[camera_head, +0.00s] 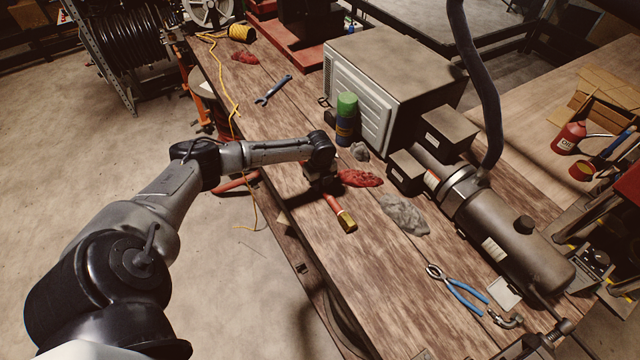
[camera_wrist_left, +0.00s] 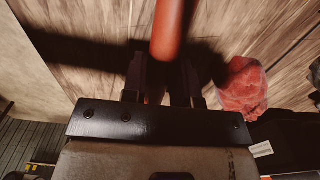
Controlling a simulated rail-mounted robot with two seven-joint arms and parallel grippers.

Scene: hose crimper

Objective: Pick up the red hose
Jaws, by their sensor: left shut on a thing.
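The red hose (camera_head: 333,203) has a brass-coloured end fitting (camera_head: 346,221) and is at the near-left edge of the wooden workbench in the head view. My left gripper (camera_head: 322,184) is over its far part and hides that part. In the left wrist view the red hose (camera_wrist_left: 167,35) runs between the two dark fingers of my left gripper (camera_wrist_left: 163,85), which are shut on it. A dark shadow lies on the wood beside the hose; I cannot tell whether it touches the bench. My right gripper is not in view.
A green-capped can (camera_head: 346,118) stands before a large metal box (camera_head: 392,75). A wrench (camera_head: 273,90) and blue-handled pliers (camera_head: 458,289) lie on the workbench (camera_head: 345,265).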

